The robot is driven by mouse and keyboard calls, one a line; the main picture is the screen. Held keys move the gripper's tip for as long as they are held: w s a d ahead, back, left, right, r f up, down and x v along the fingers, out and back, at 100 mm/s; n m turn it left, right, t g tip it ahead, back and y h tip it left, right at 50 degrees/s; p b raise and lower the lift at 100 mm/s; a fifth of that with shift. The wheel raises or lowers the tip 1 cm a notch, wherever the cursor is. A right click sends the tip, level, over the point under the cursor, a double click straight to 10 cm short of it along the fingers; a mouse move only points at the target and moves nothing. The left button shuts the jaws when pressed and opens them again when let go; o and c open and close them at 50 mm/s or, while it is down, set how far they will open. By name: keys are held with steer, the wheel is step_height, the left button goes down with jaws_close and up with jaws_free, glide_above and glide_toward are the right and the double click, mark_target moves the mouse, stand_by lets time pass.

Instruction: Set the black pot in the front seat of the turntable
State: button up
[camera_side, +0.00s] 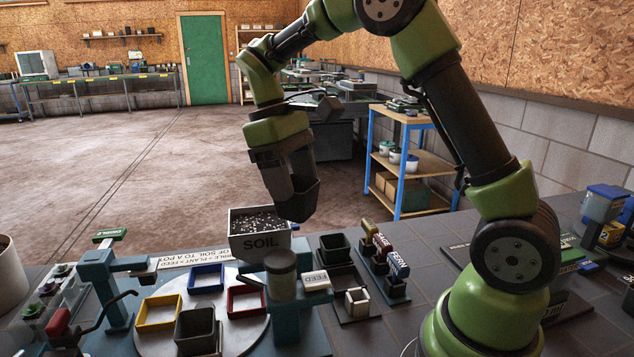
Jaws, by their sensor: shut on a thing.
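My gripper (291,182) points down above the white soil bin (260,243) and is shut on a dark, tilted thing that looks like the black pot (300,203). The fingers and its dark colour blur its outline, and its inside is hidden. The round grey turntable (242,341) is at the front, below and left of my gripper. It carries a yellow square frame (158,313), a blue one (206,278) and a red one (246,301). A dark grey square box shape (196,330) stands at its front, cut near the picture's lower edge.
A teal post with a grey cylinder and feed spout (283,285) stands at the turntable's right. Another teal post (105,285) stands at its left.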

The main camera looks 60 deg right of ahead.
steer(key=w+a+m, duration=0.1)
steer(key=a+m, duration=0.1)
steer(key=w+a+m+y, duration=0.1)
steer(key=w+a+m, duration=0.1)
steer(key=a+m, duration=0.1)
steer(key=w+a+m+y, duration=0.1)
steer(key=w+a+m, duration=0.1)
steer(key=shift+a+r+t, duration=0.3)
steer(key=shift+a+r, duration=0.05)
steer(key=w+a+r+m+t+y, duration=0.1)
steer(key=w+a+r+m, duration=0.1)
steer(key=w+m, duration=0.45)
steer(key=shift+w+d+f+m+t, duration=0.8)
steer(key=shift+w+f+m, duration=0.4)
steer(key=shift+f+m, duration=1.8)
steer(key=shift+w+d+f+m+t, duration=0.6)
steer(key=shift+w+d+f+m, duration=0.85)
steer(key=shift+f, duration=2.65)
steer(key=shift+w+d+f+m+t, duration=0.4)
steer(key=shift+w+f+m+t, duration=0.45)
steer(key=shift+f+m, duration=2.3)
steer(key=shift+w+f+n, duration=0.15)
steer(key=shift+f+n, duration=0.3)
steer(key=shift+f, duration=0.3)
steer(key=o, duration=1)
steer(key=shift+c, duration=0.2)
